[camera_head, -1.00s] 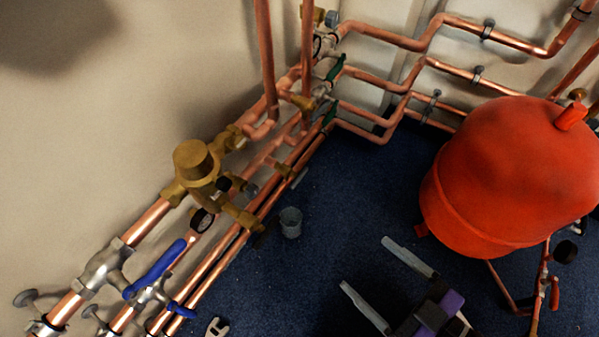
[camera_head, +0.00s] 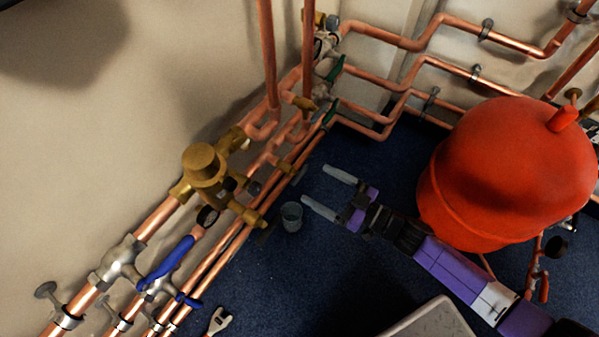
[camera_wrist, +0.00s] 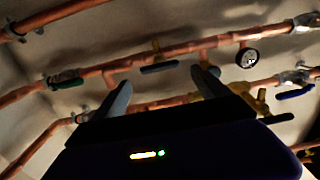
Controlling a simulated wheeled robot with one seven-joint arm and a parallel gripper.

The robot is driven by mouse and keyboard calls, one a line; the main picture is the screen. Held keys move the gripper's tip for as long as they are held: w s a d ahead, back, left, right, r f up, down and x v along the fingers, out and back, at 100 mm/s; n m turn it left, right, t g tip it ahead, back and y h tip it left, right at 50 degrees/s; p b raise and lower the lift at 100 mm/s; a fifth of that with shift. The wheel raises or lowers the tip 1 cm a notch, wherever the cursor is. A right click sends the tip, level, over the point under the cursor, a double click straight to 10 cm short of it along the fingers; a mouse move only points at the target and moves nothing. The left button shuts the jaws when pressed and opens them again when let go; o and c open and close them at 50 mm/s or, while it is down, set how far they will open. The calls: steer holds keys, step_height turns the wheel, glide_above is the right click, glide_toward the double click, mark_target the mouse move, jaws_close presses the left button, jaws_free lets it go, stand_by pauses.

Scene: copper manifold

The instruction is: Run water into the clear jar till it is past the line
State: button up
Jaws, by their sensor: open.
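The clear jar (camera_head: 291,217) stands upright on the dark blue floor beside the copper pipes. I cannot make out a line or any water in it at this size. My gripper (camera_head: 314,184) is open and empty, its fingers pointing left toward the pipes, just above and right of the jar in the picture. In the wrist view my gripper (camera_wrist: 160,76) has a brass valve with a dark lever (camera_wrist: 158,67) beyond and between its fingertips, apart from them. A brass fitting (camera_head: 252,217) sticks out from the pipes left of the jar. The jar is not visible in the wrist view.
A red tank (camera_head: 507,172) stands at right, near my arm. Copper pipes run along the left wall, with a brass regulator (camera_head: 204,164), a blue lever (camera_head: 168,262) and a gauge (camera_wrist: 248,57). A wrench (camera_head: 219,321) lies on the floor. The floor below the jar is clear.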

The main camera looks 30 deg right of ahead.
mark_target(302, 176)
steer(key=b+x, duration=0.2)
steer(key=x, duration=0.5)
steer(key=c, duration=1.4)
steer(key=shift+n, duration=1.3)
steer(key=o, duration=1.4)
